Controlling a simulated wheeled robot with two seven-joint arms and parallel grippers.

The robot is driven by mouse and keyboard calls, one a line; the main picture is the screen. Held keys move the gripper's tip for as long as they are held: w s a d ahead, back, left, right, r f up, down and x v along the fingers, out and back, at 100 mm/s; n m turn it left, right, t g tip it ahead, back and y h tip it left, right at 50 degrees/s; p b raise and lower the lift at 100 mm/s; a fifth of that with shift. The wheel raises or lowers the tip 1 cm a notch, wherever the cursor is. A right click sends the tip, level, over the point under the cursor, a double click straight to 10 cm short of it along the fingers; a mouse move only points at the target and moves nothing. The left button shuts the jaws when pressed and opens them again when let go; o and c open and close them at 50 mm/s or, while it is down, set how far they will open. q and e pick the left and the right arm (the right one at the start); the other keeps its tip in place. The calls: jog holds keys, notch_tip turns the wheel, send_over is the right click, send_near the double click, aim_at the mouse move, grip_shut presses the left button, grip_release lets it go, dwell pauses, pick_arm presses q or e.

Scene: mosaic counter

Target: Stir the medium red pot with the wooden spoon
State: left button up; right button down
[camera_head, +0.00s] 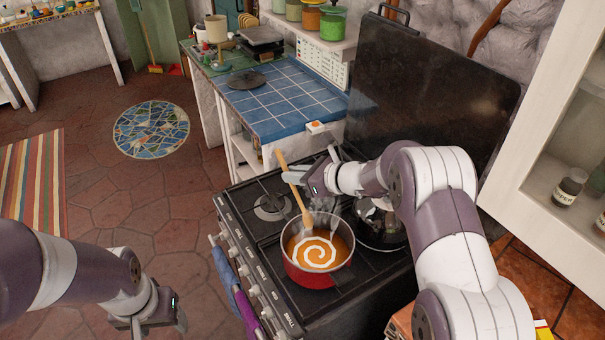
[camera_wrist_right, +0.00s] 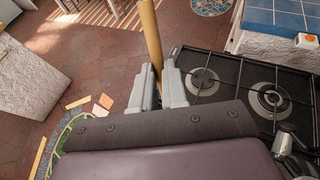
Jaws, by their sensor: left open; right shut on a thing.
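The red pot (camera_head: 308,279) stands on the front of the stove and holds orange soup with a white spiral on top. The wooden spoon (camera_head: 303,208) leans into the pot, its lower end at the soup near the back rim. My right gripper (camera_head: 295,176) is shut on the spoon's handle above the pot. In the right wrist view the handle (camera_wrist_right: 150,38) rises between the two grey fingers (camera_wrist_right: 158,88); the pot is not visible there. My left gripper (camera_head: 160,316) is open and empty, low at the left of the stove.
The black stove (camera_head: 262,228) has several burners, and a dark pan (camera_head: 378,226) sits behind my right arm. Cloths (camera_head: 243,307) hang at its front. A blue-tiled counter (camera_head: 283,103) with a black lid (camera_head: 246,79) lies beyond. A white cabinet (camera_head: 545,120) stands at the right.

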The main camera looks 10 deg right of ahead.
aim_at(303, 212)
jog(key=shift+w+a+f+b, duration=0.1)
jog(key=shift+a+f+b, duration=0.2)
jog(key=shift+f, duration=0.2)
jog(key=shift+w+a+f+b, duration=0.1)
jog(key=shift+a+f+b, duration=0.15)
jog(key=shift+f, duration=0.25)
jog(key=s+d+f+b, duration=0.1)
jog(key=f+b, duration=0.1)
jog(key=d+f+b, duration=0.1)
jog(key=f+b, duration=0.2)
jog(key=s+d+f+b, duration=0.1)
jog(key=f+b, duration=0.1)
jog(key=f, duration=0.1)
jog(key=shift+s+f+b, duration=0.15)
jog(key=shift+s+b, duration=0.15)
jog(key=shift+b, duration=0.1)
jog(key=shift+s+d+f+b, duration=0.1)
jog(key=shift+d+f+b, duration=0.05)
jog(key=shift+f+b, duration=0.2)
